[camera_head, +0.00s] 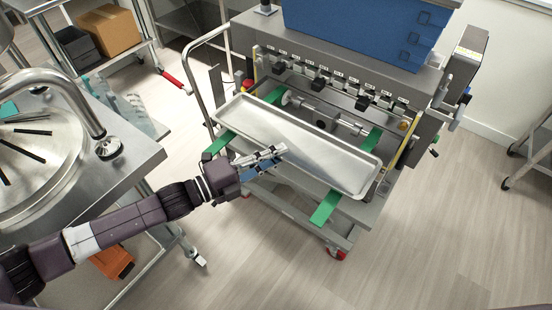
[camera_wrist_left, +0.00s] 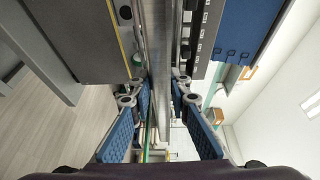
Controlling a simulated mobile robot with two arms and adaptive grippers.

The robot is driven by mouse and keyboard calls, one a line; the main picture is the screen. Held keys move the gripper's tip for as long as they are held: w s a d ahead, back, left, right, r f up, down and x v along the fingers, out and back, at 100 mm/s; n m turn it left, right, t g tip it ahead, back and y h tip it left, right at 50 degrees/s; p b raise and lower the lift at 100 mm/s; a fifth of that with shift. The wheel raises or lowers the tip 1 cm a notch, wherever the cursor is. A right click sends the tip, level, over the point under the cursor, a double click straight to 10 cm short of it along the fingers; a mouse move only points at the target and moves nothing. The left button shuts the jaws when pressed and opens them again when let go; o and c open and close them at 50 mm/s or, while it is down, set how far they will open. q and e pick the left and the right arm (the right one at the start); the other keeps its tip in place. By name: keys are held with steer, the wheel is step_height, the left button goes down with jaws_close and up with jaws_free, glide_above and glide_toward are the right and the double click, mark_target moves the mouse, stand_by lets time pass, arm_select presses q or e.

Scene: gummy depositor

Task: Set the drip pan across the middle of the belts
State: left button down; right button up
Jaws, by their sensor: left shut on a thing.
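The drip pan (camera_head: 315,150) is a long shallow silver tray. In the head view it lies level across the two green belts, the left belt (camera_head: 219,143) and the right belt (camera_head: 327,208), which stick out on its near side and show behind it. I cannot tell whether it rests on them or hovers just above. My left gripper (camera_head: 272,157) is shut on the pan's near long edge, around its middle. In the left wrist view the pan (camera_wrist_left: 157,45) shows edge-on between the blue-padded fingers of the gripper (camera_wrist_left: 158,95). My right gripper is not in view.
The depositor with its blue hopper (camera_head: 365,30) and nozzle row (camera_head: 330,78) stands just behind the pan. A push handle (camera_head: 198,85) rises at its left. A steel table with a round kettle (camera_head: 45,150) is at the left. The floor (camera_head: 450,230) at the right is clear.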

arm_select(q)
steer(key=shift+f, duration=0.8)
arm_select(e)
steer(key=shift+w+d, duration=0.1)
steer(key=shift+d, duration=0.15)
arm_select(q)
steer(key=shift+f, duration=0.15)
steer(key=c, duration=1.8)
jaws_free()
steer(key=shift+f, duration=0.1)
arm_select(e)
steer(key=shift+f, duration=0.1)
